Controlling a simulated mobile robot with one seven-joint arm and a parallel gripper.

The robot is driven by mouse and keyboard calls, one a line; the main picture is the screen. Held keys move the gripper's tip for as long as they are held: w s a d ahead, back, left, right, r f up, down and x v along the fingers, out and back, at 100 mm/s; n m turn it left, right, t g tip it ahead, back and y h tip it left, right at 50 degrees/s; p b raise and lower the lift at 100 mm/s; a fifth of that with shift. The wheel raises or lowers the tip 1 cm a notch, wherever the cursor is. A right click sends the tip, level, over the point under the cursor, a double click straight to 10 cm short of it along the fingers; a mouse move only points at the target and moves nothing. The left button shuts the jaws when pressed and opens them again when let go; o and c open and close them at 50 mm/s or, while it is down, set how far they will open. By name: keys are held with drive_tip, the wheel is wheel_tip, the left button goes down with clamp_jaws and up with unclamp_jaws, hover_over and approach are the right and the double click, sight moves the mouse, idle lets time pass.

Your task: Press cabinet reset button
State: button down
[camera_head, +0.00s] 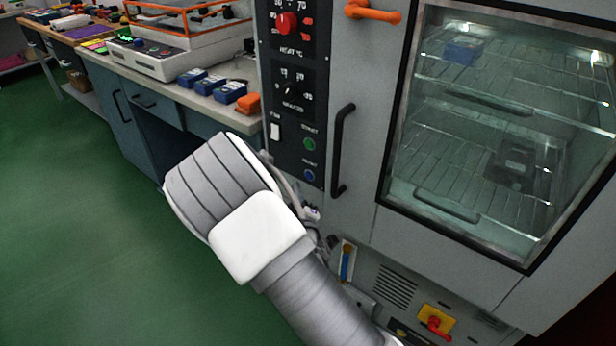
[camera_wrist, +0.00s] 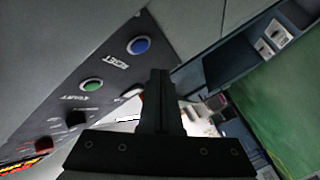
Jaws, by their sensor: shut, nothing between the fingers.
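The blue reset button (camera_head: 309,175) sits low on the black control panel (camera_head: 290,105), under the green start button (camera_head: 309,144). In the wrist view the blue button (camera_wrist: 139,45), labelled RESET, is up and left of the fingertips, with the green button (camera_wrist: 92,85) further left and lower. My gripper (camera_wrist: 160,73) is shut and empty, with its black fingers together. The fingertips show beside the buttons, not over either one; their distance from the panel is unclear. In the head view my wrist and arm hide most of the gripper.
A black cabinet handle (camera_head: 341,150) stands just right of the panel, near the glass door (camera_head: 500,130). An orange latch (camera_head: 373,12) is above. A workbench with blue boxes (camera_head: 210,84) and an orange one (camera_head: 248,104) is at left. The green floor is clear.

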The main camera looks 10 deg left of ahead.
drive_tip(key=shift+s+a, duration=0.35)
drive_tip(key=shift+s, duration=0.25)
drive_tip(key=shift+s+a, duration=0.35)
drive_tip(key=shift+s, duration=0.25)
